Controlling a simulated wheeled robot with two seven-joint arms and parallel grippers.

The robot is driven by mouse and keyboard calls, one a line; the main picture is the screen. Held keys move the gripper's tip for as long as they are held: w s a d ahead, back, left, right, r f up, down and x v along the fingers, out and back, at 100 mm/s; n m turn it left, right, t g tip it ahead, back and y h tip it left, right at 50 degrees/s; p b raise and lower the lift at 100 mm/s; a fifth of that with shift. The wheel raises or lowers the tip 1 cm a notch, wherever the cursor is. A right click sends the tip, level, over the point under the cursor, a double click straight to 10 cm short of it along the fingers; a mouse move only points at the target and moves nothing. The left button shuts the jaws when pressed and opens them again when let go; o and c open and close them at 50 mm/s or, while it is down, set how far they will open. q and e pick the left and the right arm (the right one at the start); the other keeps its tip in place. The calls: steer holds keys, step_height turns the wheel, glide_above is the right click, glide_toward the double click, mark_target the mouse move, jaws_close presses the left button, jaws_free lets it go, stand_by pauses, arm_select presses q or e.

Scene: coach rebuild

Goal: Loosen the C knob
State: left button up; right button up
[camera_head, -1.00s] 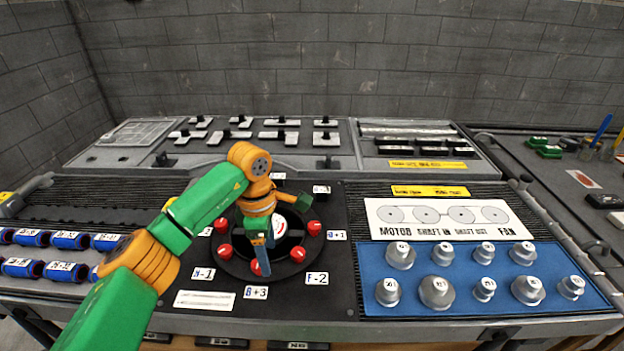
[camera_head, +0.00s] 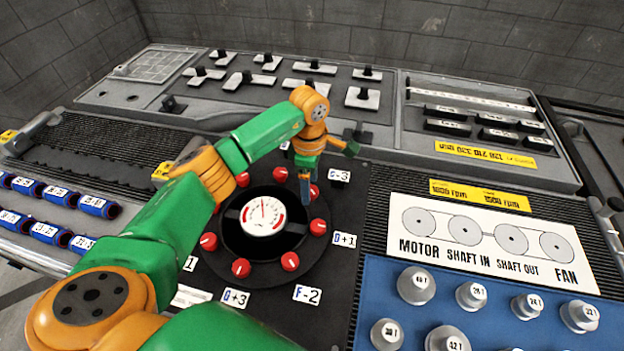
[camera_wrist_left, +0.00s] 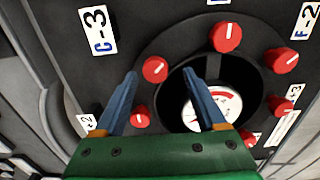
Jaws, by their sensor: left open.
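A black round dial plate with a white gauge (camera_head: 263,216) is ringed by several red knobs. The C knob (camera_head: 315,192) is the red knob beside the label C-3 (camera_head: 339,175), at the dial's upper right. My left gripper (camera_head: 306,198) points down at this knob, and its blue finger partly hides it in the head view. In the left wrist view the C knob (camera_wrist_left: 155,69) appears between the two spread fingertips of the left gripper (camera_wrist_left: 158,74), with the label C-3 (camera_wrist_left: 97,30) beyond. The fingers are open; I cannot tell whether they touch the knob. My right gripper is out of view.
Other red knobs stand close by, such as the one at D+1 (camera_head: 318,227). A blue tray (camera_head: 375,280) with grey pulleys lies to the right, below a white motor and fan chart (camera_head: 485,240). Blue cylinders (camera_head: 52,234) lie at left.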

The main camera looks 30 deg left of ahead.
arm_select(q)
steer(key=shift+w+f, duration=0.1)
steer(key=shift+f, duration=0.45)
steer(key=shift+w+f, duration=0.35)
steer(key=shift+f, duration=0.05)
steer(key=shift+s+r, duration=0.1)
steer(key=shift+s, duration=0.05)
steer(key=c, duration=0.7)
jaws_close()
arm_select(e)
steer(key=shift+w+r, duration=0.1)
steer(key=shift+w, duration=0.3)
